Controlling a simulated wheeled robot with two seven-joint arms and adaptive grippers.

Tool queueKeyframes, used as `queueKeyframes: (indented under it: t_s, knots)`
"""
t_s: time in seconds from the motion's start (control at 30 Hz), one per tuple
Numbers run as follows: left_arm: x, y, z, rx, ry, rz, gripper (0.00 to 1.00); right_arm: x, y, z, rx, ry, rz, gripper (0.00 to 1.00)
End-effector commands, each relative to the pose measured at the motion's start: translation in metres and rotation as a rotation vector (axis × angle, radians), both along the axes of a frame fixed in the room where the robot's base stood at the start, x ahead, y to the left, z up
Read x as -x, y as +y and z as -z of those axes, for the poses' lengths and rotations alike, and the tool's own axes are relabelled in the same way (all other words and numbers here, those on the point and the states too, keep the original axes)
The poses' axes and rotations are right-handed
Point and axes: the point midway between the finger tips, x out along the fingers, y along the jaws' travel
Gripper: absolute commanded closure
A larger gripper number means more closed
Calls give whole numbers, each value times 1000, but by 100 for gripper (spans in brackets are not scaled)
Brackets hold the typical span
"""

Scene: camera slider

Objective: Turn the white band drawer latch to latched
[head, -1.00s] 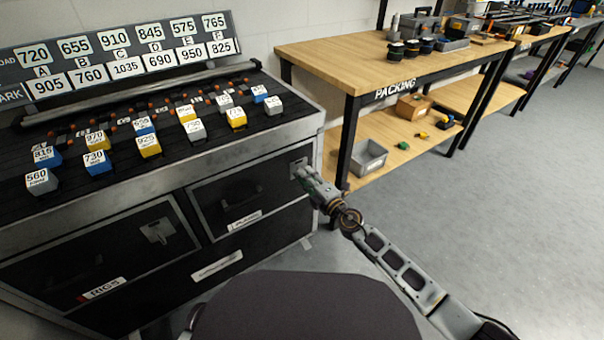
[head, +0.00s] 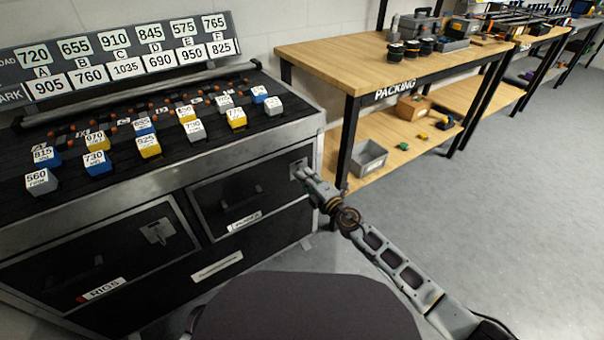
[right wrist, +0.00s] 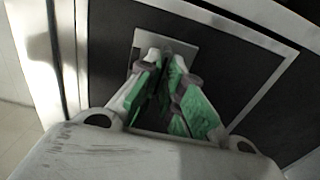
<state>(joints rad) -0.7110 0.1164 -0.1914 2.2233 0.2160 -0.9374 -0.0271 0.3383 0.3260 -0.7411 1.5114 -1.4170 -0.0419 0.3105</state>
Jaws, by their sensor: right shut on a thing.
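The latch (head: 296,165) is a pale plate at the upper right corner of the right-hand drawer (head: 225,198), whose front carries a white label band (head: 244,221). My right gripper (head: 304,176) is at this latch. In the right wrist view, its green-padded fingers (right wrist: 168,62) are closed together over the plate (right wrist: 146,38), shut on the small dark latch knob. The fingers hide most of the knob, so its angle is hard to tell. The drawer looks closed. My left gripper is not in view.
The left drawer has a similar latch (head: 157,231) and a red-and-white label (head: 100,289). Numbered blocks stand on the cabinet top (head: 170,165). A packing bench (head: 350,60) with a grey bin (head: 369,158) stands to the right. The floor on the right is clear.

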Motion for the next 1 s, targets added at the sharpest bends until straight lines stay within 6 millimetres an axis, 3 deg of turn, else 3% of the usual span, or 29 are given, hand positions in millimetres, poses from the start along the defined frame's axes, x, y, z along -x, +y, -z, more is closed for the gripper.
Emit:
queueKeyframes:
  t_s: [0.6,1.0]
  knots:
    - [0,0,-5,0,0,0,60,0,0,0,-270,198,0,100]
    - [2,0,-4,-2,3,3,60,0,0,1,-289,211,0,100]
